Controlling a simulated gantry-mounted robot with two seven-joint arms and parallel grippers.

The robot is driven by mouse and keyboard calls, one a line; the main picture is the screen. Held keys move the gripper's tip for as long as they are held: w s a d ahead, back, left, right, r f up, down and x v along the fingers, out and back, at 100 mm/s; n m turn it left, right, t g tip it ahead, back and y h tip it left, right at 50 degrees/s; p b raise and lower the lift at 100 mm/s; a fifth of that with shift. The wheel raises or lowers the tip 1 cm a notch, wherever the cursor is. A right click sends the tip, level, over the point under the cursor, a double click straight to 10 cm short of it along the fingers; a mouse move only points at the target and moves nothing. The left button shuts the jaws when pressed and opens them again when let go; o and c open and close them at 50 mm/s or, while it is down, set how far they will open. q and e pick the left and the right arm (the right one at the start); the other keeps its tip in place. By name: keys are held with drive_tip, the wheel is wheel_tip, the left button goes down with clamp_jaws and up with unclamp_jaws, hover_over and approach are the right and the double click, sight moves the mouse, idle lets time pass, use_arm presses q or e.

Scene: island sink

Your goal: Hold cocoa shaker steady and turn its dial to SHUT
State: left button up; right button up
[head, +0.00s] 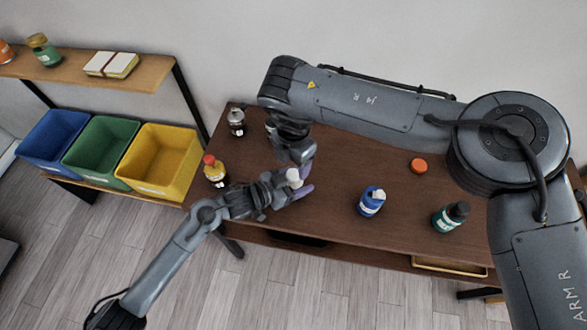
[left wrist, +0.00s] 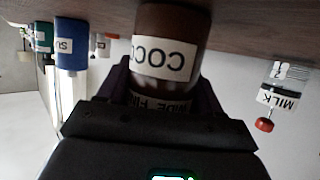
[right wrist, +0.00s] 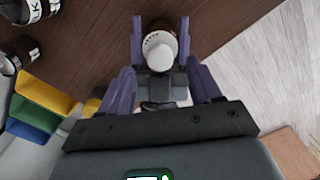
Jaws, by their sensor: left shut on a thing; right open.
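The cocoa shaker (head: 294,177) has a brown body and a white top. In the left wrist view its body (left wrist: 172,25) carries a cream label reading "COCO", upside down. My left gripper (head: 289,192) is shut around the shaker's body, one finger on each side. The shaker's white top (right wrist: 160,48) shows clear in the right wrist view. My right gripper (head: 305,168) is open close to the shaker, pointing down from above. In the right wrist view its purple fingers (right wrist: 162,80) are spread wide with nothing gripped. The dial's marks and setting are too small to read.
On the brown table (head: 330,218) stand a blue bottle (head: 371,203), a dark green bottle (head: 449,217), a red-capped bottle (head: 215,173) and a dark jar (head: 237,123). An orange disc (head: 418,166) lies near the back. Blue, green and yellow bins (head: 160,157) are at left.

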sight(294, 173)
drive_tip(key=shift+f, duration=2)
